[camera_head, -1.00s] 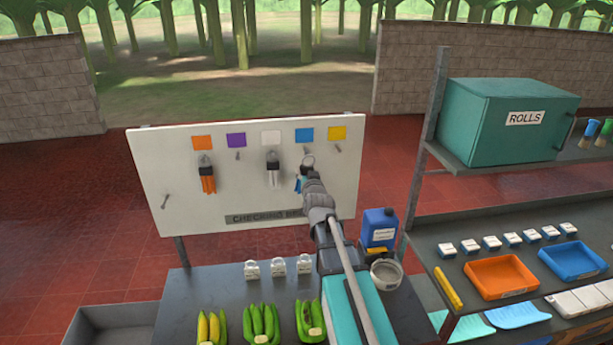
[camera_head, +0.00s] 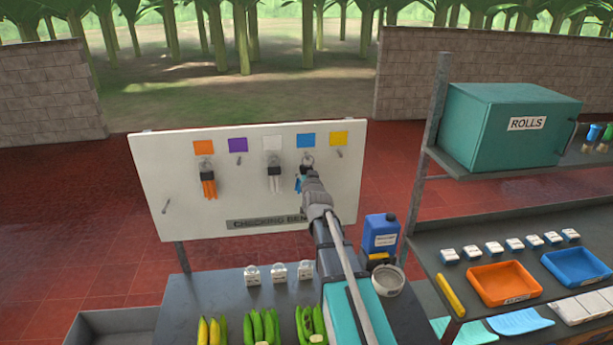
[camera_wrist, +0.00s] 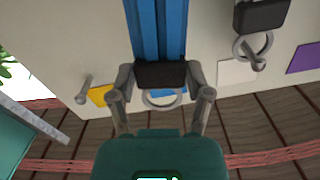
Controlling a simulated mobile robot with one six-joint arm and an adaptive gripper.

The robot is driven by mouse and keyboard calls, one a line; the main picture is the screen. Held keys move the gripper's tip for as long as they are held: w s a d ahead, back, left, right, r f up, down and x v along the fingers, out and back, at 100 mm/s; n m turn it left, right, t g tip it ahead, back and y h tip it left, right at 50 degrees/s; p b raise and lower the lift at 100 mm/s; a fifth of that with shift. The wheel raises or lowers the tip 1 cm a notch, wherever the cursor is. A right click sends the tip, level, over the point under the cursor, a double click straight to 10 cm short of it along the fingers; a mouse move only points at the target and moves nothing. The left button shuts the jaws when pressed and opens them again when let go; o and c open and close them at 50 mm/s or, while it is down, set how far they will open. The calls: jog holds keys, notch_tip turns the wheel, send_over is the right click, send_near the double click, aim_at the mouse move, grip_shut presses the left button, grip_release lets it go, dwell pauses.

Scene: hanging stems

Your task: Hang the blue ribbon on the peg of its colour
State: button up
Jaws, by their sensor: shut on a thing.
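The blue ribbon (camera_wrist: 162,30) hangs from a black clip with a metal ring (camera_wrist: 162,98). My gripper (camera_wrist: 160,75) is shut on the clip, one finger on each side. In the head view the blue ribbon (camera_head: 298,183) is mostly hidden by my gripper (camera_head: 309,175). The ring is just below the blue square (camera_head: 306,140) on the white board (camera_head: 180,215). The blue peg is hidden behind the ring and clip, so I cannot tell whether the ring is around it.
An orange ribbon (camera_head: 209,187) and a white ribbon (camera_head: 275,182) hang on the pegs of their colours. The pegs under the purple (camera_head: 237,145) and yellow (camera_head: 339,139) squares are bare. A shelf with a teal box (camera_head: 508,122) stands on the right.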

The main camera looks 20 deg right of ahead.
jog(key=shift+x, duration=1.55)
jog(key=shift+w+d+f+b, duration=0.1)
jog(key=shift+w+f+b, duration=0.35)
jog(key=shift+w+b, duration=0.05)
jog(key=o, duration=0.9)
jog(key=shift+d, duration=0.1)
